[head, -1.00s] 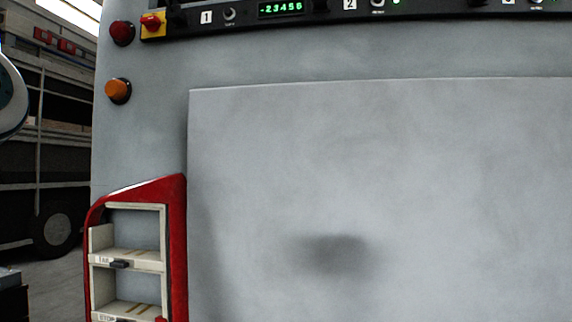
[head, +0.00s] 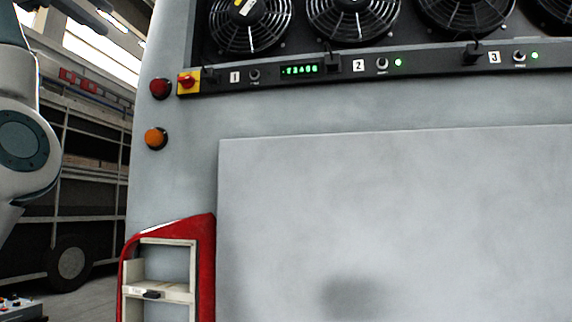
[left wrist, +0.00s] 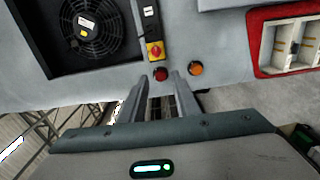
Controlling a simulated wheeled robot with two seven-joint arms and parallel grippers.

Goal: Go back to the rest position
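My left arm (head: 22,140) shows at the left edge of the head view, beside the coach's grey rear wall; its gripper cannot be made out there. In the left wrist view my left gripper (left wrist: 160,78) has its two fingers apart with nothing between them. Its fingers point at the coach wall, and a red lamp (left wrist: 160,74) shows beyond the gap. My right gripper is in neither view.
The coach rear has a grey panel (head: 400,220), several fans (head: 250,22), a control strip (head: 440,63), a red-and-yellow switch (head: 188,82), an orange lamp (head: 156,138) and a red-framed shelf (head: 206,270). Another vehicle (head: 85,190) stands behind at left.

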